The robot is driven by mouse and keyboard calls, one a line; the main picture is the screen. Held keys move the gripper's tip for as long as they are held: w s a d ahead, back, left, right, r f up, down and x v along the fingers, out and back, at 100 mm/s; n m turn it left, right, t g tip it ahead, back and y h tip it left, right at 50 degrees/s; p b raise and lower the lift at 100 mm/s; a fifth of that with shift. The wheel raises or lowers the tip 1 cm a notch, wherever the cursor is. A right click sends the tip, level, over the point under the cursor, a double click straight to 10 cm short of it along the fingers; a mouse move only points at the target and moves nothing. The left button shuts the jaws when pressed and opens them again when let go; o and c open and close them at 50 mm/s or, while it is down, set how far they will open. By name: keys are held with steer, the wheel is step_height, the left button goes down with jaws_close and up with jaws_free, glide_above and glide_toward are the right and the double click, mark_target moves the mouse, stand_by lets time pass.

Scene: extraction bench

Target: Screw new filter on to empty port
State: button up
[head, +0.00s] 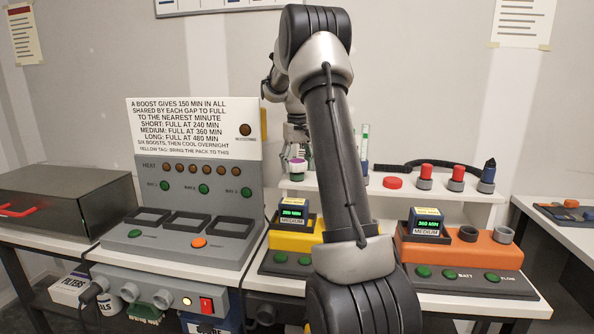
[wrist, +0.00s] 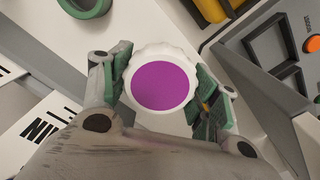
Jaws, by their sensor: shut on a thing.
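My gripper (wrist: 164,88) is shut on a round white thing with a ribbed rim and a purple top (wrist: 163,84), likely the new filter. Its green-padded fingers press on both sides of the rim. In the head view my gripper (head: 296,148) is behind my arm, above the white shelf. A small white piece with a purple band (head: 297,164) shows just below it. I cannot tell whether its bottom touches the shelf. I cannot tell which port is the empty one.
The grey heat panel (head: 200,190) with a sign stands left of my arm. A yellow charger (head: 285,238) and an orange charger (head: 450,255) hold packs marked medium. Red-topped pieces (head: 426,172) and a dark blue one (head: 488,172) stand on the shelf at right.

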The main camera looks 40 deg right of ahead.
mark_target(297, 161)
steer(key=shift+r, duration=2.2)
